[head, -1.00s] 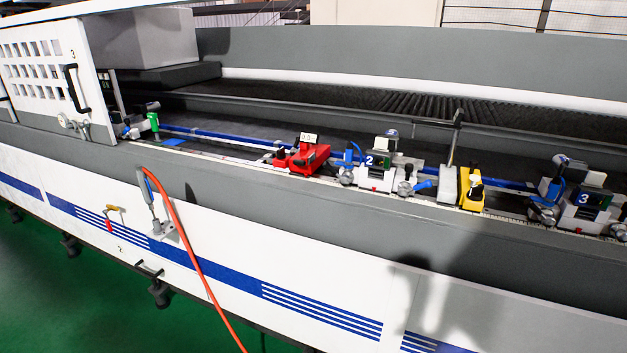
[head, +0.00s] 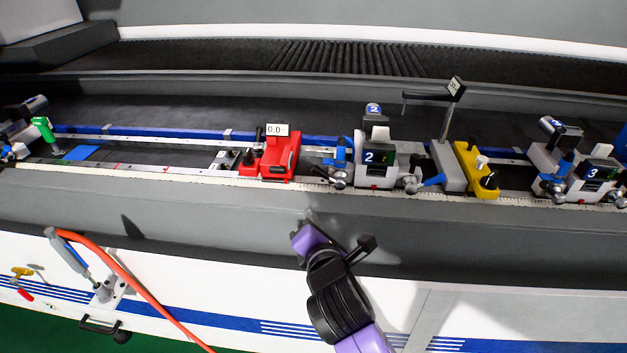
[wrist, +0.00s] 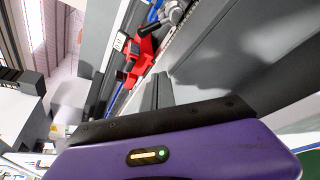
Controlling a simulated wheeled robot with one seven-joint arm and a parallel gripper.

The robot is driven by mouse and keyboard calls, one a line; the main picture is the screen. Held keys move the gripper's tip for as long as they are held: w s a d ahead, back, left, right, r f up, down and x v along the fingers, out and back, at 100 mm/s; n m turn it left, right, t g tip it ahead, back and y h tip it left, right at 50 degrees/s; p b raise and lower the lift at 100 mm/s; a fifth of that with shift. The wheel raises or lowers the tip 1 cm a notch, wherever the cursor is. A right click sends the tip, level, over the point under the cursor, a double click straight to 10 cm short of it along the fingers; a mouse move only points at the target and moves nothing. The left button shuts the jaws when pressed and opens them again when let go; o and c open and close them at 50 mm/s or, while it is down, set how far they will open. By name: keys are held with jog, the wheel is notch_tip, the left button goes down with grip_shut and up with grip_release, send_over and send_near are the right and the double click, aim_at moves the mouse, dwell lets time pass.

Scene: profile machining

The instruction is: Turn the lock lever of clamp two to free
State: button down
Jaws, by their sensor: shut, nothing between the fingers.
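Clamp two (head: 374,172) is a white and grey block marked 2 on the rail, right of centre in the head view. A blue lever (head: 433,180) points right from a round metal knob at its lower right. Another blue part (head: 341,152) stands at its left; I cannot tell for certain which is the lock lever. My gripper (head: 306,218) is in front of the rail, below and left of clamp two, apart from it. The closed fingers also show in the wrist view (wrist: 157,82), with nothing held.
A red stop (head: 280,160) with a 0.0 display sits left of clamp two. A grey post (head: 445,150) and a yellow block (head: 470,165) stand to its right, then clamp three (head: 590,178). An orange hose (head: 130,278) hangs on the machine front.

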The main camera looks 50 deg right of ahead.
aim_at(328, 173)
jog(key=shift+n+g+h, duration=0.4)
jog(key=shift+n+h, duration=0.3)
jog(key=w+d, duration=0.4)
jog(key=w+d+p, duration=0.1)
jog(key=w+d, duration=0.3)
jog(key=d, duration=0.1)
jog(key=shift+w+d, duration=0.15)
jog(key=shift+w, duration=0.1)
